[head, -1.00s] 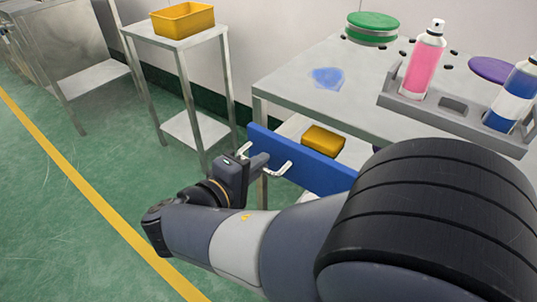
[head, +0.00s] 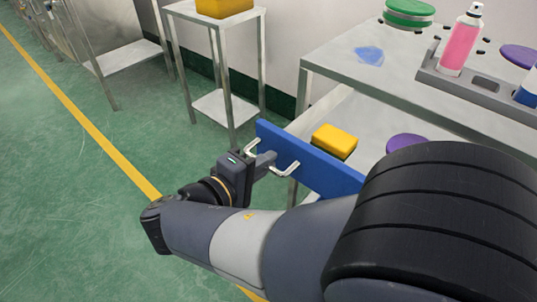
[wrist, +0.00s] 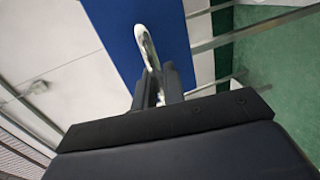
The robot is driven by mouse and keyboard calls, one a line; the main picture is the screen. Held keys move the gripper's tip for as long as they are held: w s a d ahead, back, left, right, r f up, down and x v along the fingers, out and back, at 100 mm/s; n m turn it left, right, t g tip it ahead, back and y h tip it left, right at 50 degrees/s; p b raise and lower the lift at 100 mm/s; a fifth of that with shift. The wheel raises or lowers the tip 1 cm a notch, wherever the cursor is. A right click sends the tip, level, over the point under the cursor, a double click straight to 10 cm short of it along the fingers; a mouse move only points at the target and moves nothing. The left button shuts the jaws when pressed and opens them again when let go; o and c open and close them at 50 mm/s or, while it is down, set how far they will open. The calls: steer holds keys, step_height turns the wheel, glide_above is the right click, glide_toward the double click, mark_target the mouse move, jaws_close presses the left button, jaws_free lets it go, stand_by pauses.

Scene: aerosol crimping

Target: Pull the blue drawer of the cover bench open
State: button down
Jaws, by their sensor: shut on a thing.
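The blue drawer front (head: 318,165) of the cover bench (head: 400,75) stands out from the bench, so the drawer is at least partly open. Its pale bar handle (head: 288,170) runs across the front. My gripper (head: 266,160) is shut on the handle's middle. The wrist view shows the handle (wrist: 147,46) running between the fingers (wrist: 162,85) against the blue front (wrist: 150,25). Inside the drawer lie a yellow block (head: 335,141) and a purple disc (head: 407,145). My arm hides the drawer's right part.
On the bench top are a grey holder (head: 470,90) with a pink can (head: 460,42), a partly cut-off blue-and-white can (head: 528,92), and green discs (head: 408,12). A small steel stand (head: 225,105) with a yellow bin (head: 224,6) is behind my gripper. Green floor at left is open.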

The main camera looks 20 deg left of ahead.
steer(key=c, duration=1.6)
jaws_free()
steer(key=shift+c, duration=0.2)
steer(key=p+v, duration=0.2)
steer(key=v, duration=0.8)
steer(key=shift+s+a, duration=0.2)
steer(key=shift+s, duration=0.1)
steer(key=b+x, duration=0.2)
steer(key=x, duration=0.8)
steer(key=shift+w+d, duration=0.15)
steer(key=shift+w, duration=0.05)
steer(key=shift+w+d, duration=0.2)
steer(key=shift+w, duration=0.35)
